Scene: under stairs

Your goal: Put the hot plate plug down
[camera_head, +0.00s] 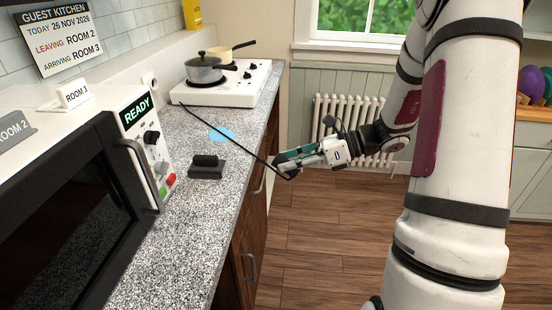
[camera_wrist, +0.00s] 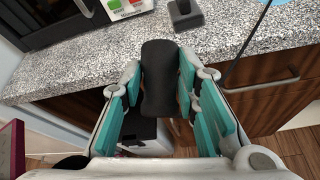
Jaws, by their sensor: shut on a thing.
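The black plug (camera_wrist: 158,75) is between the teal-padded fingers of my gripper (camera_wrist: 160,88) in the wrist view, and the gripper is shut on it. In the head view my gripper (camera_head: 292,158) is beyond the counter's front edge, above the floor side. A black cord (camera_head: 235,133) runs from the white hot plate (camera_head: 185,96) down across the counter to my gripper. The hot plate stands at the far end of the speckled counter (camera_head: 190,225). A flat light-blue patch (camera_head: 221,135) lies on the counter near the cord.
A dark block on a grey base (camera_head: 207,168) stands on the counter; it also shows in the wrist view (camera_wrist: 185,14). A microwave (camera_head: 75,210) stands at left. Two pans (camera_head: 204,70) sit on the hot plate. Bare counter surrounds the blue patch. A radiator (camera_head: 345,115) stands behind my gripper.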

